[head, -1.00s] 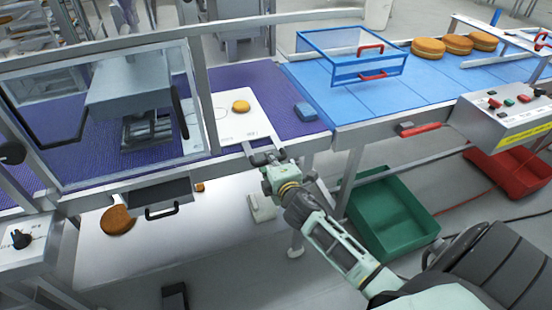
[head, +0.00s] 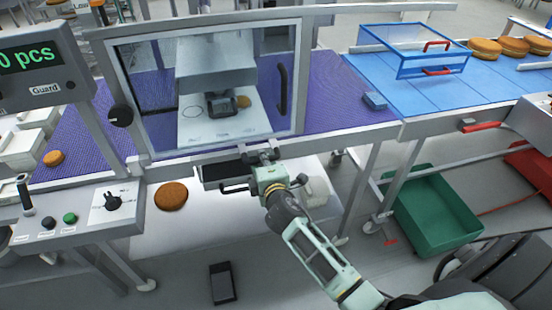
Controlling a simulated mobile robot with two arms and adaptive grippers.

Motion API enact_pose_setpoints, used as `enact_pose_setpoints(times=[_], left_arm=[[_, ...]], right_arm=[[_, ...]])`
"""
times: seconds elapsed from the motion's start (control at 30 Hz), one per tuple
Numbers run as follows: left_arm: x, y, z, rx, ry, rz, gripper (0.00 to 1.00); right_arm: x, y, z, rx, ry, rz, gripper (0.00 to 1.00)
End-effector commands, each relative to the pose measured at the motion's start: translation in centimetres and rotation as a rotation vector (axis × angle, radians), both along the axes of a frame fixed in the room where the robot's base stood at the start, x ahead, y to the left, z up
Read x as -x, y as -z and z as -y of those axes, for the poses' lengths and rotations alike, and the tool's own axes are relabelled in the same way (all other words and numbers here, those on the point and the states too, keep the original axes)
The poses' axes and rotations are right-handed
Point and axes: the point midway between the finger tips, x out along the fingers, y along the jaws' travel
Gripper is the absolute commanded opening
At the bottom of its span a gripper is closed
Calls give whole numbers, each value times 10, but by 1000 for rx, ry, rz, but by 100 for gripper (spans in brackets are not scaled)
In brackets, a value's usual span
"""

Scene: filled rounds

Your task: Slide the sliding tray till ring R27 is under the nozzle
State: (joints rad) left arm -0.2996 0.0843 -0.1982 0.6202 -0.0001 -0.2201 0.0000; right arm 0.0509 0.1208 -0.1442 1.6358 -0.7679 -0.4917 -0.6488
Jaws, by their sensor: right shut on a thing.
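The sliding tray (head: 207,133) is a white plate on the purple bed, seen through the clear guard. A dark nozzle block (head: 221,106) hangs from the grey head above it and hides its middle. A thin ring outline (head: 192,113) shows on the tray left of the nozzle. The ring labels are too small to read, so I cannot tell which is R27. My right gripper (head: 259,153) is shut at the bed's front edge, in front of the tray; what it grips is hard to see. My left gripper is not in view.
The framed guard (head: 145,95) stands between the camera and the nozzle. A control panel (head: 85,215) is at left. A green bin (head: 435,210) stands on the floor at right.

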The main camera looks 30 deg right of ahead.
Motion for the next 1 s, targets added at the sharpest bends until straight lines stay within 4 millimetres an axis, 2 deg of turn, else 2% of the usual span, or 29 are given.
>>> enact_pose_setpoints(times=[0.03,0.2,0.4,0.6,0.97,1.0], left_arm=[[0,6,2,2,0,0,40],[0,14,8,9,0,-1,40],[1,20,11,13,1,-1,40],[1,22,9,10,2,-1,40],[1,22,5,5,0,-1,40],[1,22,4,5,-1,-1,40]], right_arm=[[-1,6,-13,-5,-1,-5,0],[-9,6,-42,-4,-1,-6,0],[-14,5,-65,-2,0,-7,0],[-16,5,-75,-1,0,-8,0],[-17,4,-78,-2,-3,-8,0],[-17,4,-78,-3,-4,-8,14]])
